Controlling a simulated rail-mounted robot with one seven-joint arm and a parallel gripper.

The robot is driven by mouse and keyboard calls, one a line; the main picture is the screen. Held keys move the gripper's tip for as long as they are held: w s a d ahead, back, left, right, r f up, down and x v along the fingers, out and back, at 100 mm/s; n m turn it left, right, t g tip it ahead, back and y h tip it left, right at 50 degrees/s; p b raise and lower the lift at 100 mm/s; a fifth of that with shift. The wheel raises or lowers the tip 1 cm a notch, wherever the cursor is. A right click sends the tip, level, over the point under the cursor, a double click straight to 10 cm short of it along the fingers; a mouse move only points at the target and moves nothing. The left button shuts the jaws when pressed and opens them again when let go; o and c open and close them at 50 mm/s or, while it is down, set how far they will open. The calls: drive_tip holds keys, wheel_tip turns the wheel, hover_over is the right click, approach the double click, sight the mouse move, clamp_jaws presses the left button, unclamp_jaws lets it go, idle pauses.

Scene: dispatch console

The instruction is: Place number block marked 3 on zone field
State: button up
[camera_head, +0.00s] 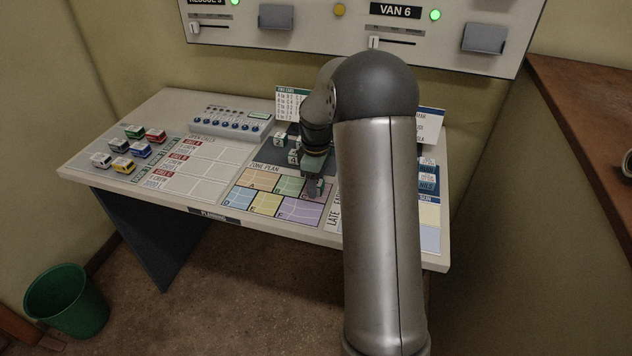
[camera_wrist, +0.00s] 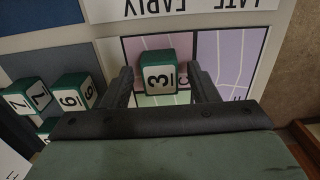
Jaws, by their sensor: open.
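Blocks marked 7 (camera_wrist: 27,96) and 6 (camera_wrist: 76,91) stand on the dark pad to the left in the wrist view. Toy vans (camera_head: 124,165) and a switch box (camera_head: 230,125) are on the desk's left. Blue blocks (camera_head: 428,180) stand at right, partly behind my arm.

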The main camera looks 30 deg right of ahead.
wheel_tip(320, 180, up, 12)
drive_tip(key=s+a+m, duration=0.5)
drive_tip(key=s+a, duration=0.7)
drive_tip(key=s, duration=0.3)
drive_tip(key=s+a+f+m, duration=0.2)
drive_tip(key=s, duration=0.5)
drive_tip(key=s+a+f+m, duration=0.2)
drive_tip(key=s, duration=0.5)
drive_tip(key=shift+a+f, duration=0.2)
drive_tip(key=shift+a, duration=0.2)
